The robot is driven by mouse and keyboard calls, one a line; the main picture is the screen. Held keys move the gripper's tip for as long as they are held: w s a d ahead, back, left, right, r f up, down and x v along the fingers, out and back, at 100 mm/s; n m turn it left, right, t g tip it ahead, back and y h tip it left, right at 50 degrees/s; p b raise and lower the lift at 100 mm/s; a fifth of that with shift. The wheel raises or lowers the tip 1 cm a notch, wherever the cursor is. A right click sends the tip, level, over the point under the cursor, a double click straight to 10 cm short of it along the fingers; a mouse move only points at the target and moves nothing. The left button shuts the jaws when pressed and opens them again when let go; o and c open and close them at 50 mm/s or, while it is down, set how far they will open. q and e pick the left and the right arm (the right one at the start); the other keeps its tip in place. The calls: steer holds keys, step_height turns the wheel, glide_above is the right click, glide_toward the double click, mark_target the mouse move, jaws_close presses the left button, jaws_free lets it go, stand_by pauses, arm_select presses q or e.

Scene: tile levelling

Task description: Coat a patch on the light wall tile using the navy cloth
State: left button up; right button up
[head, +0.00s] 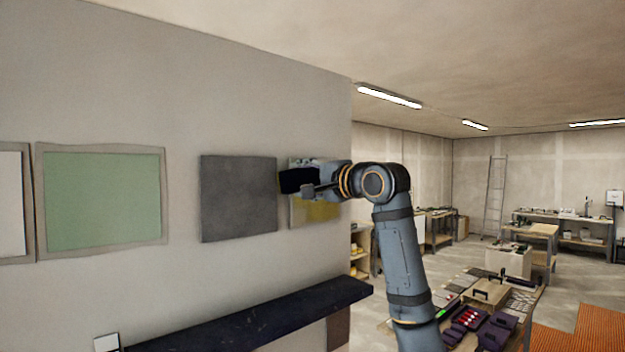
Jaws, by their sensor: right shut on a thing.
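My right gripper (305,189) is up at the wall, its arm coming in from the lower right. It is shut on the navy cloth (297,179), which looks almost black here. The cloth and gripper are in front of a light wall tile (318,213) and cover much of it. The tile's lower part shows a yellowish tint, and a pale strip of it shows above the gripper. I cannot tell whether the cloth touches the tile. My left gripper is not in view.
A dark grey square panel (239,198) is just left of the cloth. Further left are a framed green panel (105,200) and a white panel (11,203). A dark shelf (262,317) juts out below. A table (480,309) with boxes stands lower right.

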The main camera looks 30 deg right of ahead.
mark_target(301, 180)
steer(key=shift+a, duration=0.3)
steer(key=shift+s+d+f, duration=0.1)
steer(key=shift+s, duration=0.05)
steer(key=s+b, duration=0.1)
steer(key=s, duration=0.1)
steer(key=s+b, duration=0.2)
steer(key=shift+s+d+b, duration=0.2)
steer(key=shift+s+b, duration=0.1)
steer(key=shift+s, duration=0.4)
